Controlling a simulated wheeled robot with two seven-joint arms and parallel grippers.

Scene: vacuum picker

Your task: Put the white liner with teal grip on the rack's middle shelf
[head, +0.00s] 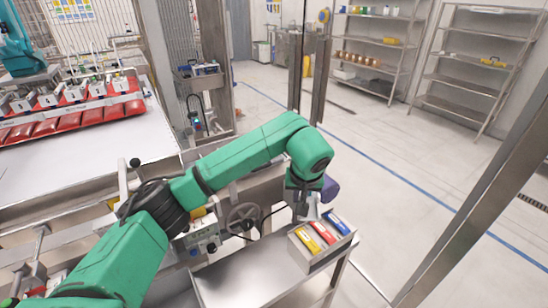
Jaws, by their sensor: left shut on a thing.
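My left gripper (308,212) points down over the back of a pale open box (309,262) at the front end of a steel bench. It is shut on a pale thing that is mostly hidden by my wrist and the box. I cannot make out a teal grip on it. Yellow (306,239), red (322,231) and blue (339,220) items lie side by side in the box. Two steel racks stand far off, a left rack (371,55) and a right rack (468,83). My right gripper is out of view.
The steel bench top (245,275) left of the box is bare. A handwheel (243,217) stands behind it. A metal post (470,205) rises at the right. The grey floor (400,165) toward the racks is open, crossed by a blue line.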

